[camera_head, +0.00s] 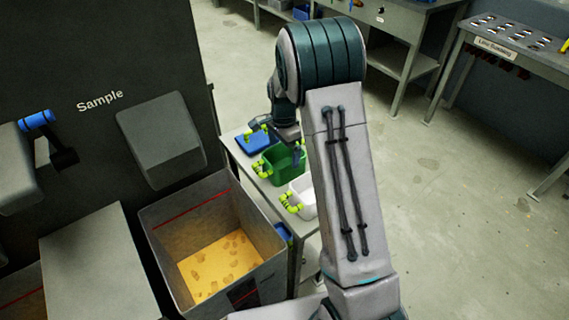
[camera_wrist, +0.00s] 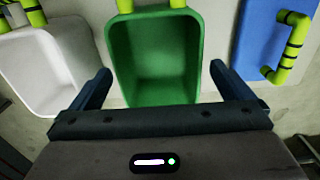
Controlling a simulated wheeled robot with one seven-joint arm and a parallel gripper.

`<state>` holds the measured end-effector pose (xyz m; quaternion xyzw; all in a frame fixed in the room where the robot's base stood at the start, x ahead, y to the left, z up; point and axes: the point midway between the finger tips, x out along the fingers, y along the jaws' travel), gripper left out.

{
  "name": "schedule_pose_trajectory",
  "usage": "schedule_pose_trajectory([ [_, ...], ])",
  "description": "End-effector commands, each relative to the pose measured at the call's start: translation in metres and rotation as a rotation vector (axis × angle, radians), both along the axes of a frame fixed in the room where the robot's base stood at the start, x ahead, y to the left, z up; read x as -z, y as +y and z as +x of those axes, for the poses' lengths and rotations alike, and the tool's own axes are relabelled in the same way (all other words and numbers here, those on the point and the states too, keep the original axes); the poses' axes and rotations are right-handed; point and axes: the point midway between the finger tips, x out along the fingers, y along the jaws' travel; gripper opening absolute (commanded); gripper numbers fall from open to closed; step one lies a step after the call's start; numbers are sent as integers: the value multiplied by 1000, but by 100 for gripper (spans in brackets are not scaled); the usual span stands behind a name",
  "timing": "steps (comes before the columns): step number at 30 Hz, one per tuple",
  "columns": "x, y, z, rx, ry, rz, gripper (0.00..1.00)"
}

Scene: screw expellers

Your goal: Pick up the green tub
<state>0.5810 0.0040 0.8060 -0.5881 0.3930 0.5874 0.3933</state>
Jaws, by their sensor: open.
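The green tub (camera_head: 289,166) stands on a small bench between a blue tub and a white tub, partly hidden by my arm. In the wrist view the green tub (camera_wrist: 155,62) is in the middle, seen from above, and looks empty. Yellow-green handle pieces show on its far side. My gripper (camera_wrist: 156,82) is open, with one dark finger on each side of the near part of the tub. I cannot tell whether the fingers touch it. In the head view my gripper (camera_head: 299,152) is over the tub, mostly hidden by my arm.
A white tub (camera_wrist: 48,68) stands left of the green one in the wrist view, and a blue lidded or shallow tub (camera_wrist: 262,40) stands right. A grey bin (camera_head: 160,228) with yellow contents is beside the bench (camera_head: 233,150). Worktables stand behind; the floor at right is clear.

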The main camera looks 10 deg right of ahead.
Motion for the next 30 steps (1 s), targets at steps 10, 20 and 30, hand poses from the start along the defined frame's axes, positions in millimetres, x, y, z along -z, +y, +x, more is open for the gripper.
schedule_pose_trajectory([
  [10, 44, 0, -2, -1, 2, 0, 100],
  [20, 44, 0, -1, -1, 0, 0, 72],
  [30, 42, 0, -1, -1, -1, 0, 60],
])
